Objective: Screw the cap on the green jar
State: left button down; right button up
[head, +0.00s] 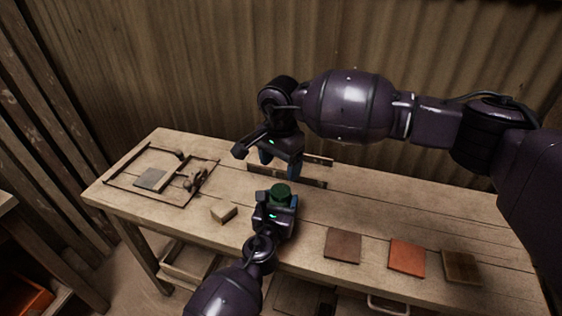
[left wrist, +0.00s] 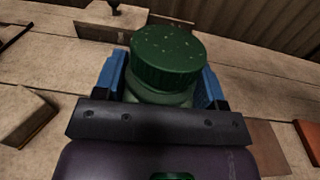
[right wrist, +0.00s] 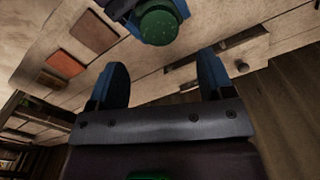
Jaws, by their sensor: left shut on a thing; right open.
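The green jar (left wrist: 160,98) stands upright between the blue fingers of my left gripper (left wrist: 162,85), which is shut on it. A dark green cap (left wrist: 167,55) sits on top of the jar; I cannot tell how tightly it is on. The cap also shows in the head view (head: 281,190) and in the right wrist view (right wrist: 159,22). My right gripper (right wrist: 163,75) is open and empty. In the head view it (head: 281,165) is above and beyond the jar, apart from the cap, with its fingers pointing down.
The wooden bench (head: 400,205) carries a wooden block (head: 223,212) left of the jar. A frame with a grey tile (head: 151,179) lies at the far left. Brown (head: 342,246), orange (head: 407,257) and tan (head: 461,267) tiles lie at right. A slotted strip (head: 300,178) is behind the jar.

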aim_at(280, 190)
pick_arm(q)
jog(key=shift+r, duration=0.1)
pick_arm(e)
jog(key=shift+f, duration=3.95)
jog(key=c, duration=0.9)
jog(key=shift+m, duration=1.7)
jog(key=shift+c, duration=0.2)
pick_arm(q)
jog(key=shift+d, duration=0.1)
pick_arm(e)
jog(key=o, duration=1)
